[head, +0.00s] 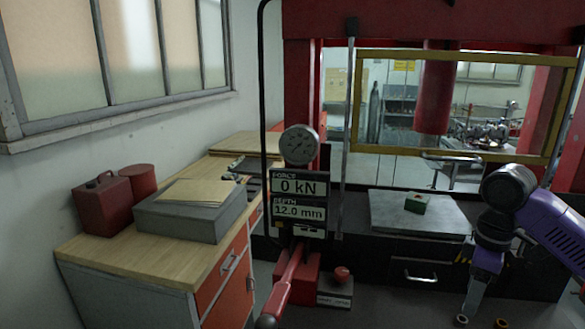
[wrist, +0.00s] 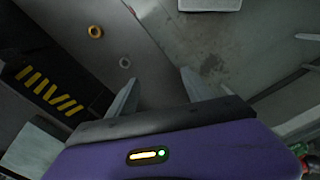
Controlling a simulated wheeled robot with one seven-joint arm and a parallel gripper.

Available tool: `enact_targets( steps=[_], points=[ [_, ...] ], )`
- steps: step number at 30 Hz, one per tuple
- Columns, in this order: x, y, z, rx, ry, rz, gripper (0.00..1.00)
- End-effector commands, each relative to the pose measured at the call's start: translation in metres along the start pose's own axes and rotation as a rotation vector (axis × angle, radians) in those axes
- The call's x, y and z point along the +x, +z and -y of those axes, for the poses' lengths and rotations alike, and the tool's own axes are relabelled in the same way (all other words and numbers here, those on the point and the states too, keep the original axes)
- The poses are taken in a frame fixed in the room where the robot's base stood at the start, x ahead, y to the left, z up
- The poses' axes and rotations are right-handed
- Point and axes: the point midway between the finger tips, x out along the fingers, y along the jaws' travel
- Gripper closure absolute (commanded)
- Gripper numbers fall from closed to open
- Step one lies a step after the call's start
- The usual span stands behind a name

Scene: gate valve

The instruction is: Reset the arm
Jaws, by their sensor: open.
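My gripper (wrist: 160,82) is open in the wrist view, with a wide empty gap between its two pale fingers. In the head view my purple arm reaches in from the right, and my gripper (head: 474,303) points down at the lower right, in front of the red press (head: 301,75). Nothing is seen held in it. Below the fingers in the wrist view is a grey surface with a yellow ring (wrist: 95,31) and a small grey ring (wrist: 125,62), both apart from the fingers.
The yellow-framed guard (head: 450,154) is in front of the ram. A red lever (head: 283,292) stands below the display (head: 299,199), reading 0 kN and 12.0 mm. A wooden bench (head: 100,255) is left.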

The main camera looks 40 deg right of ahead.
Motion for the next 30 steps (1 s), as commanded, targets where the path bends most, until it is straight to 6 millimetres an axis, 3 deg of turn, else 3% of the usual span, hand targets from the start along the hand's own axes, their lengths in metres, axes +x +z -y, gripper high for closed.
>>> enact_targets(
  steps=[10,17,23,30],
  points=[
    [-0.006,-0.036,-0.021,0.043,0.094,-0.151,0.41],
    [-0.03,-0.077,-0.045,0.079,0.222,-0.354,0.41],
    [-0.061,-0.14,-0.051,0.109,0.314,-0.644,0.41],
    [-0.117,-0.233,-0.022,0.164,0.363,-1.127,0.41]
  ],
)
